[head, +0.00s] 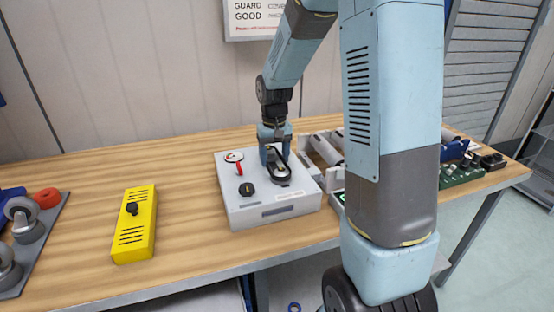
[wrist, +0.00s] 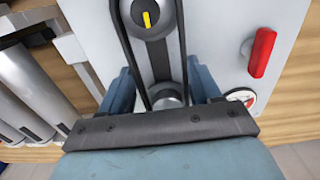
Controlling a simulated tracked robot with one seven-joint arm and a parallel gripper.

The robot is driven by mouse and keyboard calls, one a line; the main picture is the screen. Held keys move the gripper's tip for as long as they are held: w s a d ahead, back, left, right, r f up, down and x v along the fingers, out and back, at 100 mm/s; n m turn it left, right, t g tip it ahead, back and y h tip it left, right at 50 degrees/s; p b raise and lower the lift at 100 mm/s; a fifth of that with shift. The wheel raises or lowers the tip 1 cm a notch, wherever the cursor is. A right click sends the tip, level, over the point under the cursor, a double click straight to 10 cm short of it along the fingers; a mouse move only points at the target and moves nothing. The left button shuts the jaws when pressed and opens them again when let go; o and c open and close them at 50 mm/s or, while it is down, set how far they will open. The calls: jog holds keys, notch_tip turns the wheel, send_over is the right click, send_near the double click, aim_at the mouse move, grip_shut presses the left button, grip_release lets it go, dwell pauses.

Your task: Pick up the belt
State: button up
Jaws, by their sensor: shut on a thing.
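The black belt (wrist: 181,40) is a long loop around a round knob with a yellow mark (wrist: 147,14) and a grey pulley (wrist: 167,97) on the white box (head: 240,212). In the head view the belt (head: 281,180) lies low on the box's top, below my gripper (head: 273,156). In the wrist view my gripper (wrist: 162,88) has its blue fingers on both sides of the belt's near end and is shut on it. The belt still runs around both round parts. The fingertips' contact is partly hidden by the gripper body.
A red handle (wrist: 262,52) stands on the box beside the belt. A black knob (head: 246,189) sits near its front. A yellow block (head: 135,225) lies to the left, with clear wood between. A tray with grey cylinders (head: 325,150) is close on the right.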

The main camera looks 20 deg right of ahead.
notch_tip(320, 180, up, 3)
jog(key=shift+f, duration=0.1)
jog(key=s+a+r, duration=0.4)
jog(key=s+r, duration=0.5)
jog(key=s, duration=0.4)
jog(key=shift+s+a+r, duration=0.2)
jog(key=shift+r, duration=0.1)
